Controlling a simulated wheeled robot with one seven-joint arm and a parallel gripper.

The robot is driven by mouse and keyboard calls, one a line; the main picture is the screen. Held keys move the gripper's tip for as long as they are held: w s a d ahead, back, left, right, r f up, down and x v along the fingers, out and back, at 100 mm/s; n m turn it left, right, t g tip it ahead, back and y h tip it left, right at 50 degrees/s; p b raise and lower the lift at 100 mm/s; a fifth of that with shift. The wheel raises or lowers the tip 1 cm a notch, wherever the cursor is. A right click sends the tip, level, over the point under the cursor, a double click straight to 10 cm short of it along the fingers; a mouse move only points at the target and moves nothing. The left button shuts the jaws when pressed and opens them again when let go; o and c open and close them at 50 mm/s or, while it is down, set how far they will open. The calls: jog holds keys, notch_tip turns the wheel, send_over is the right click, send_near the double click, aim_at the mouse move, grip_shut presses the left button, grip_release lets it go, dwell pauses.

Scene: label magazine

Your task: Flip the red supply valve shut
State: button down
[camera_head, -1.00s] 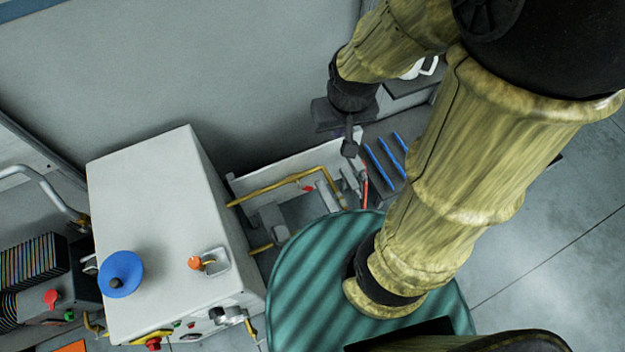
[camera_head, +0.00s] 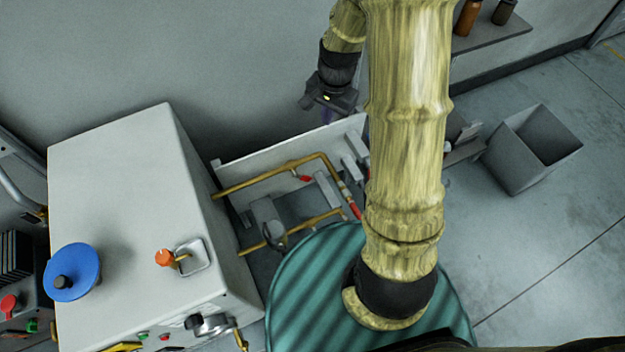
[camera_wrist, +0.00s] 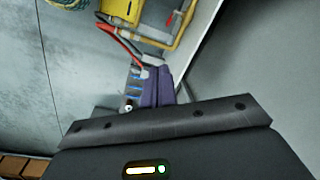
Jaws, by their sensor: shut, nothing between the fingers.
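A small red handle (camera_head: 304,178), which looks like the supply valve, sits on the brass pipe (camera_head: 270,183) beside the white cabinet. In the wrist view a red lever (camera_wrist: 169,18) shows at the top, near yellow parts; I cannot tell for sure that it is the same one. My gripper (camera_head: 326,115) is above and beyond the pipework, near the grey wall, apart from the red handle. Its purple fingers (camera_wrist: 157,78) are together and empty in the wrist view. A longer red piece (camera_head: 355,210) lies lower right of the handle, partly hidden by my arm.
The white cabinet (camera_head: 120,190) stands left of the pipes, with a blue disc (camera_head: 72,272) and an orange knob (camera_head: 165,257) on top. A pale panel (camera_head: 300,140) runs behind the pipes. A grey bin (camera_head: 515,165) stands on the floor at right.

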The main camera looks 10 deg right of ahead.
jog(key=w+f+m+b, duration=0.2)
jog(key=f+b, duration=0.1)
jog(key=f, duration=0.4)
jog(key=w+d+f+m+b, duration=0.1)
jog(key=f+b, duration=0.3)
jog(key=f, duration=0.4)
jog(key=w+d+f+m+g+y+b, duration=0.1)
jog(key=w+f+m+b, duration=0.2)
jog(key=f, duration=0.5)
jog(key=shift+w+m+b, duration=0.4)
jog(key=shift+b, duration=0.2)
jog(key=shift+f, duration=0.15)
jog(key=b, duration=0.3)
send_near(305, 178)
jog(key=w+d+f, duration=0.1)
jog(key=d+f, duration=0.4)
jog(key=a+f, duration=0.1)
jog(key=a+b, duration=0.1)
jog(key=a+f, duration=0.1)
jog(key=a, duration=0.1)
jog(key=shift+f+b, duration=0.3)
jog(key=shift+s, duration=0.15)
jog(key=shift+d, duration=0.25)
